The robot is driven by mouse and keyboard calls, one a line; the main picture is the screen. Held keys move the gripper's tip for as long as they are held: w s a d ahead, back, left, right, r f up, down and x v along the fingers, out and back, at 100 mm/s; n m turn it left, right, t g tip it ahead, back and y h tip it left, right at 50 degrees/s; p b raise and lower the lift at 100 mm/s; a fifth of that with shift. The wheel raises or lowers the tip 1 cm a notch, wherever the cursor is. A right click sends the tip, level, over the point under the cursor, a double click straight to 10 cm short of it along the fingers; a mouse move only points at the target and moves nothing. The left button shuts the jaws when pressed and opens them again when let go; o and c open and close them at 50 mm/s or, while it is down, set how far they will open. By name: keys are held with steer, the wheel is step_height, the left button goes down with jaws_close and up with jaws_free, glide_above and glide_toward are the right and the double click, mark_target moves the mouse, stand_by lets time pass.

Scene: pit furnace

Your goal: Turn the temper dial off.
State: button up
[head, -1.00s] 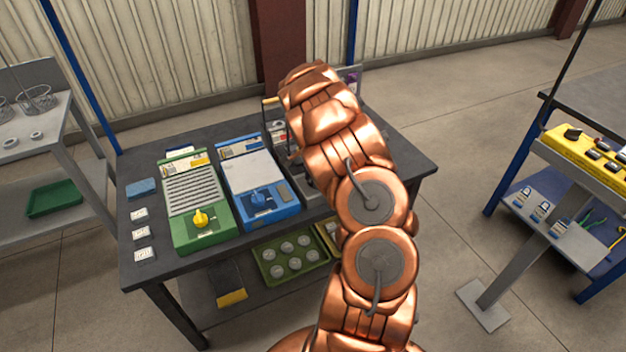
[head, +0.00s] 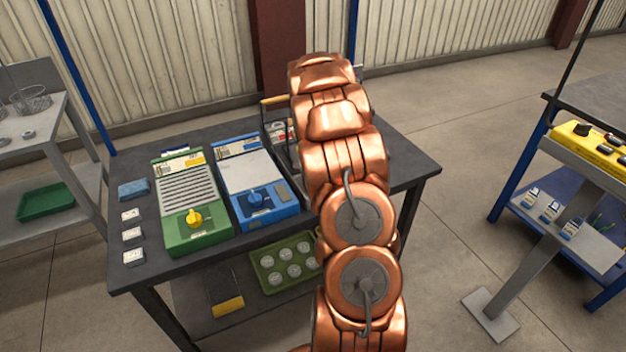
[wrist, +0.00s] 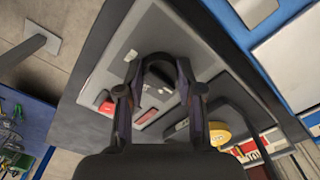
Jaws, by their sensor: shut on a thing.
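My gripper (wrist: 160,90) points down over a grey panel (wrist: 115,60) on the dark table in the wrist view. Its two fingers are closed on a dark rounded part (wrist: 158,66). I cannot tell for sure whether this is the temper dial, and no label on it is readable. In the head view my arm hides the gripper and most of this panel. A green unit with a yellow dial (head: 194,217) and a blue unit with a blue dial (head: 255,198) stand on the table to the left of my arm.
A yellow round thing (wrist: 218,132) and red-and-white labels lie close to my right finger. Blue sponge (head: 133,188) and several white tags lie at the table's left. A green tray (head: 268,283) sits on the lower shelf. A yellow control box (head: 590,145) stands at right.

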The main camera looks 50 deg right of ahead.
steer(key=shift+n, duration=0.4)
steer(key=o, duration=1.2)
steer(key=shift+c, duration=0.2)
step_height(320, 180, up, 12)
stand_by(0.4)
